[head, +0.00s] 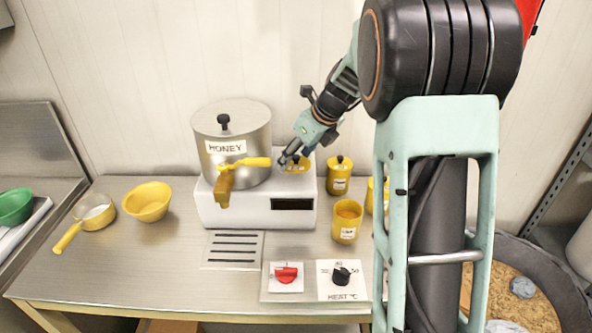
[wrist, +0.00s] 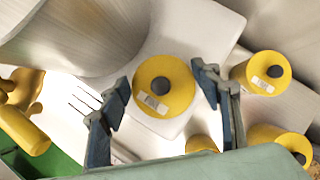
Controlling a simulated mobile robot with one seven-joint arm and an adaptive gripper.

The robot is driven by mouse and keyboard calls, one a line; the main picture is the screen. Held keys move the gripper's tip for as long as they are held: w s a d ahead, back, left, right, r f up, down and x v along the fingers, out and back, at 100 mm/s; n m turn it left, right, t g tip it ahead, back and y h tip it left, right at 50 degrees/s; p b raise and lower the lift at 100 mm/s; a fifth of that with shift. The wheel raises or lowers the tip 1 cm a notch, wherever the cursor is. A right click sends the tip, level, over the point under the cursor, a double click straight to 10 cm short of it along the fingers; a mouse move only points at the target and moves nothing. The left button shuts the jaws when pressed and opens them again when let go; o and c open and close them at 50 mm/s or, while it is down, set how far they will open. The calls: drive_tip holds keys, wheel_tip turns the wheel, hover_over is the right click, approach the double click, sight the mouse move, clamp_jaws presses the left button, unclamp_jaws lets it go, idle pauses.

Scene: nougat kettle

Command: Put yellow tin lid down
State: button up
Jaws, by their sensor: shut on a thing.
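My gripper (head: 293,157) is above the right end of a white machine's top. It is shut on the yellow tin lid (wrist: 165,87), a round yellow piece with a dark knob and a white label, between its two fingers. In the head view the yellow piece (head: 297,166) shows just under the fingertips, low over or on the white top; I cannot tell if it touches. An open yellow tin (head: 347,222) with orange contents stands on the bench to the right of the machine.
A steel kettle (head: 220,148) marked HONEY, with a yellow tap, stands close left of my gripper on the white machine (head: 245,208). A lidded yellow tin (head: 339,176) is to the right. A yellow bowl (head: 147,202) and a pan (head: 94,212) are at the left.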

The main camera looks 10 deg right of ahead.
sight(298, 164)
drive_tip(key=shift+f+b, duration=1.45)
drive_tip(key=shift+f, duration=0.1)
drive_tip(key=shift+r, duration=0.1)
drive_tip(key=o, duration=0.9)
drive_tip(key=shift+o, duration=0.2)
